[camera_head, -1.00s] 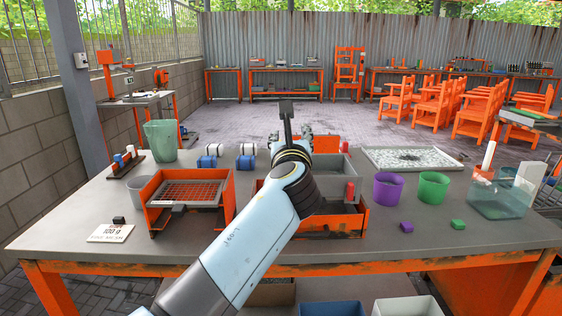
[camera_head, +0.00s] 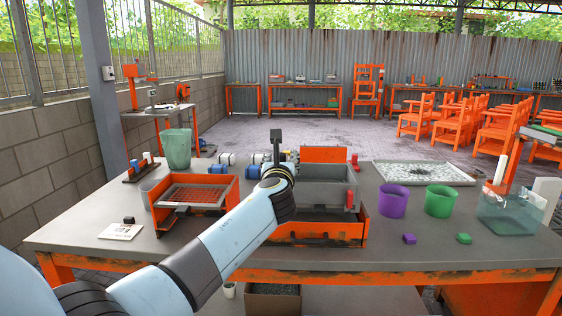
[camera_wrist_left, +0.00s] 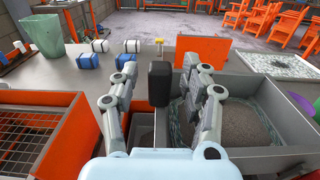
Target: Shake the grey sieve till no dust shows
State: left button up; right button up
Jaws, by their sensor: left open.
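The grey sieve (camera_head: 328,193) is a grey open box over an orange frame, right of my left gripper in the head view. In the left wrist view the sieve (camera_wrist_left: 262,108) holds a bed of grey-brown grit or dust. A black block (camera_wrist_left: 160,83), which looks like a handle, shows between the fingers beside the sieve's left wall. My left gripper (camera_wrist_left: 163,100) is open, one finger on each side of this block; I cannot tell if they touch it. In the head view my arm partly hides the left gripper (camera_head: 279,158). My right gripper is out of view.
An orange sieve stand (camera_head: 226,193) is left of my arm. Several blue and white rollers (camera_head: 218,166) lie behind. A purple cup (camera_head: 393,201), a green cup (camera_head: 438,201) and a clear bin (camera_head: 511,212) stand right. The front right tabletop is mostly clear.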

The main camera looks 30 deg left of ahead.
pick_arm(q)
jog(key=shift+w+a, duration=0.3)
jog(key=shift+w, duration=0.2)
grip_shut()
